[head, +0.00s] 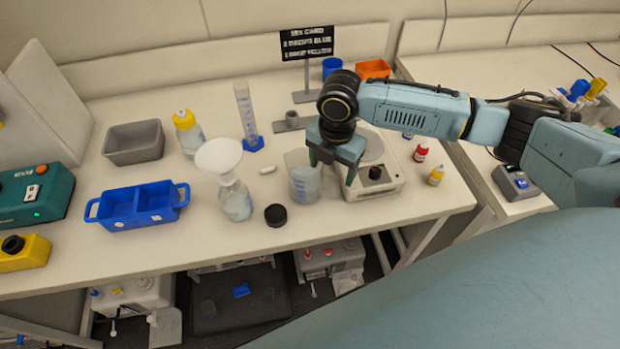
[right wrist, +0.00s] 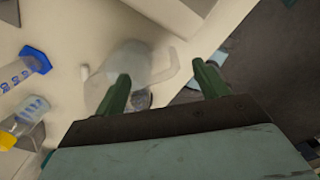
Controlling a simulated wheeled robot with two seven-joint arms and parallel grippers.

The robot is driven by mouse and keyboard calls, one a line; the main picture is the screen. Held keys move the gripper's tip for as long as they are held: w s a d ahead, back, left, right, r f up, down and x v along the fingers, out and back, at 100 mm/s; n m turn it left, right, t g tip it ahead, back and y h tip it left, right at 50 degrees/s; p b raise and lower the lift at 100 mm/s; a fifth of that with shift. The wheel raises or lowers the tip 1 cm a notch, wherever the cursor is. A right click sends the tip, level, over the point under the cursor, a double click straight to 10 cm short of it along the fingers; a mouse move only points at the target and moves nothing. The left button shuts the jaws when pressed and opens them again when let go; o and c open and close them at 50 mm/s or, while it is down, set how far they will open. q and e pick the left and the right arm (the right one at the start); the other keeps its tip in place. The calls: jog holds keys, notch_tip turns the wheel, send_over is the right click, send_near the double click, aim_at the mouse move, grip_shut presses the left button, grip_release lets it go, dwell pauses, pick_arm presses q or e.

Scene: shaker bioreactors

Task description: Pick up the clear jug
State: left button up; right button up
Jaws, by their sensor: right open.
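The clear jug (head: 304,184) stands upright on the white bench, left of a white stirrer-like device. It is see-through, and its outline is faint. It also shows in the right wrist view (right wrist: 132,62), with its handle toward the right. My right gripper (head: 331,170) is open and points down just above and beside the jug. In the right wrist view its two green fingers (right wrist: 160,74) are spread, with part of the jug and its handle showing beyond and between them. I cannot tell if a finger touches it. My left gripper is not in view.
Close by are a black cap (head: 275,215), a flask with a white funnel (head: 236,200), a measuring cylinder (head: 245,110) and the white device (head: 388,186) with a dark knob. A blue two-part tray (head: 135,205) lies left. The bench's front edge is near.

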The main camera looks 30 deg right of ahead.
jog(key=shift+f, duration=1.25)
jog(key=c, duration=1.4)
jog(key=shift+r, duration=0.1)
